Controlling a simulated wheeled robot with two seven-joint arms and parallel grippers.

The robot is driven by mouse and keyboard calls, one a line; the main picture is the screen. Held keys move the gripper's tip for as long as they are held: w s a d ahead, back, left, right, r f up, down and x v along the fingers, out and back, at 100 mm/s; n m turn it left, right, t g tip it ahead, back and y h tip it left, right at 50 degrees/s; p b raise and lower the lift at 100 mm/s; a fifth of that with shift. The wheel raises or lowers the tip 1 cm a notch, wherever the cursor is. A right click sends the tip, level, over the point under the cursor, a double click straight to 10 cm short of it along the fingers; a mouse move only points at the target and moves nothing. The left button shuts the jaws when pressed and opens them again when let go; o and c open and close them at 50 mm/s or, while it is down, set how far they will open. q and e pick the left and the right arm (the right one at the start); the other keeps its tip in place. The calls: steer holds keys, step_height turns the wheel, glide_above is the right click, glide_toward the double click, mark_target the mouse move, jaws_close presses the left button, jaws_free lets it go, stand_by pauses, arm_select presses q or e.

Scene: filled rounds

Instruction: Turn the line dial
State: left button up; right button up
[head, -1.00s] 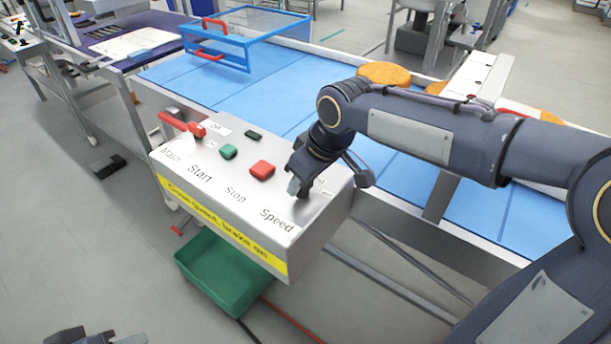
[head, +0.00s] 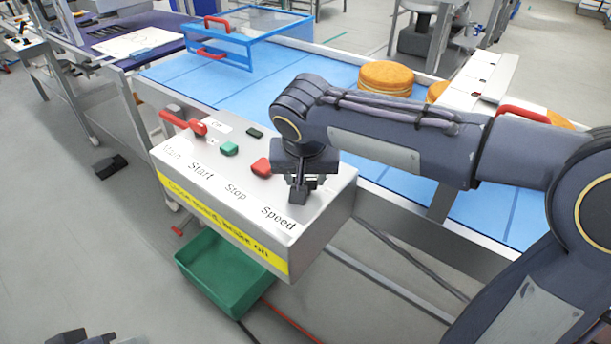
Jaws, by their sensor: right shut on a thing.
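The grey control box (head: 325,213) has a sloping top labelled Main, Start, Stop and Speed. My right gripper (head: 301,192) points down at the Speed end of the top and is shut on the line dial. The fingers and wrist hide most of the dial, so its pointer and setting cannot be read. My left gripper (head: 78,338) shows only as dark tips at the bottom left edge; its jaw state cannot be told.
A red Main handle (head: 190,125), a green Start button (head: 229,149) and a red Stop button (head: 261,166) lie left of my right gripper. A blue conveyor (head: 240,93) runs behind the box. A green bin (head: 225,270) sits below.

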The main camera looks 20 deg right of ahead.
steer(key=shift+m, duration=0.6)
steer(key=shift+h, duration=0.3)
steer(key=o, duration=1)
steer(key=v, duration=0.7)
steer(key=shift+s+a+r+p, duration=0.1)
steer(key=shift+r+p, duration=0.25)
steer(key=shift+r, duration=0.05)
